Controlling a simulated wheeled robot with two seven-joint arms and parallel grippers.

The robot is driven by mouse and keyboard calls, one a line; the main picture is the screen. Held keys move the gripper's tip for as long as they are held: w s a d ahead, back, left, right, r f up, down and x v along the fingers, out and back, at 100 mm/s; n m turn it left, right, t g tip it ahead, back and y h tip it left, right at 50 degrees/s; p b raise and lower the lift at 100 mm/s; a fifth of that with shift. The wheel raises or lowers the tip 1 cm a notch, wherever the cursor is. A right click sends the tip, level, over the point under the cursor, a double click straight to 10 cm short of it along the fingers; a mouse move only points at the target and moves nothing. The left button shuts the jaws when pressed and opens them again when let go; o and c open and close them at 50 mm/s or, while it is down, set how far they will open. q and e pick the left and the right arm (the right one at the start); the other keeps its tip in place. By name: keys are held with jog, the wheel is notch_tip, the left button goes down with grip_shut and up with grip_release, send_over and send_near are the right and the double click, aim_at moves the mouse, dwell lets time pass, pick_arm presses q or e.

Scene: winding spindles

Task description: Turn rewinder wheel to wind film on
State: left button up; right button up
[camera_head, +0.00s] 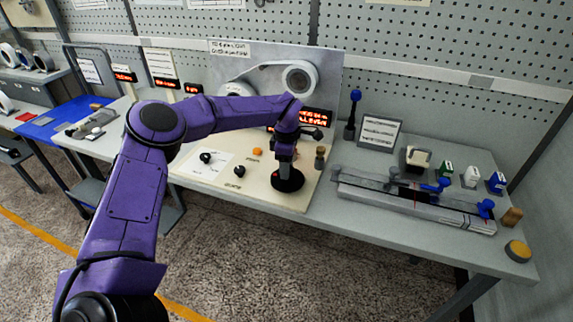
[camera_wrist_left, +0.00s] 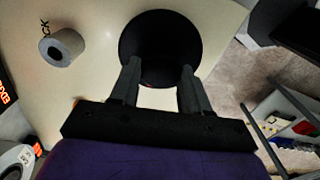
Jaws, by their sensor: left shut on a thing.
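The rewinder has a pale base plate (camera_head: 190,178) and an upright grey panel. On the panel are a white reel (camera_head: 300,78) at right and a second reel (camera_head: 236,89) at left, partly hidden by my arm, with a pale film strip between them. A round black wheel (camera_head: 288,181) sits at the base plate's right front. My left gripper (camera_head: 286,165) points down over it. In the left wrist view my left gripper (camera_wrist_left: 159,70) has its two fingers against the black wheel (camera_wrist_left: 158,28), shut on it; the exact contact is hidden. My right gripper is not in view.
Black knobs (camera_head: 239,171) and an orange button (camera_head: 257,151) are left of the wheel. A short grey post (camera_wrist_left: 62,47) stands close beside it. A red-lit display (camera_head: 316,117) is behind. A long grey rail fixture (camera_head: 415,204) fills the table's right.

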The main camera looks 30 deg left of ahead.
pick_arm(q)
jog(key=shift+r, duration=0.1)
jog(key=o, duration=1.1)
jog(key=shift+c, duration=0.2)
notch_tip(320, 180, up, 10)
jog(key=b, duration=0.1)
jog(key=shift+r+b, duration=0.2)
jog(key=shift+b, duration=0.2)
